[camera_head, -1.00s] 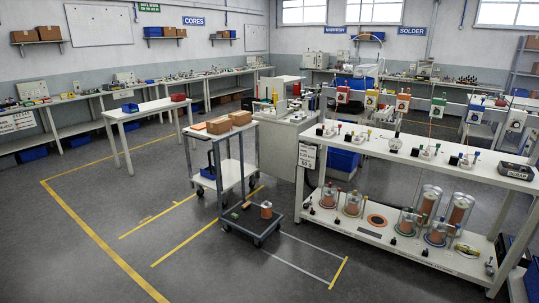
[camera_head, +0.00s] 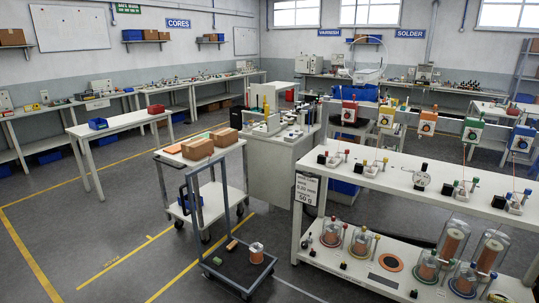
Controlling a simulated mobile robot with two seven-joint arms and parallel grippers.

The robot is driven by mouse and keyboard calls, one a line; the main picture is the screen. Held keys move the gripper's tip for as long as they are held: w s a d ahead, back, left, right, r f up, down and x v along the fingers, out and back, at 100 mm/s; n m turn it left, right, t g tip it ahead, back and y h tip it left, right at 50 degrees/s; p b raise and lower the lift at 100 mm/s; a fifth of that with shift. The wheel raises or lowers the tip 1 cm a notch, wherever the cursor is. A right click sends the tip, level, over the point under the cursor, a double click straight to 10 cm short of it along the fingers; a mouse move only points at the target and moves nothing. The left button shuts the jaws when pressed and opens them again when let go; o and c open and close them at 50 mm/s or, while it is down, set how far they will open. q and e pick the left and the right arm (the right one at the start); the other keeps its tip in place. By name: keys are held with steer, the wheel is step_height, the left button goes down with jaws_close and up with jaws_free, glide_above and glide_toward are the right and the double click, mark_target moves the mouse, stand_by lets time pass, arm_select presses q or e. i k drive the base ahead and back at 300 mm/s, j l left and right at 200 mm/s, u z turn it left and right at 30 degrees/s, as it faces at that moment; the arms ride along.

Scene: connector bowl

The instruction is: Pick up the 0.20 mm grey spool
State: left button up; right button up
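A copper-wound spool (camera_head: 256,253) with pale end flanges stands upright on the dark lower deck of a trolley (camera_head: 228,270). No label on it can be read, so I cannot tell if it is the 0.20 mm grey one. More copper spools stand under clear covers on the lower shelf of the white bench at right, among them one with a red base (camera_head: 332,235), one with yellow (camera_head: 361,242), one with green (camera_head: 428,266) and one with blue (camera_head: 464,279). Neither of my grippers is in view.
A white sign (camera_head: 306,189) hangs at the bench's left end (camera_head: 310,215). An orange ring (camera_head: 391,262) lies flat on the lower shelf. A small block (camera_head: 232,244) lies near the spool on the trolley. Floor at left is clear.

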mark_target(256, 248)
steer(key=i+u, duration=0.2)
steer(key=i, duration=0.3)
steer(key=i+l+u, duration=0.15)
steer(key=i, duration=0.35)
steer(key=i+l+u, duration=0.2)
steer(key=i, duration=0.25)
steer(key=i+l+u, duration=1.25)
steer(key=l, duration=0.15)
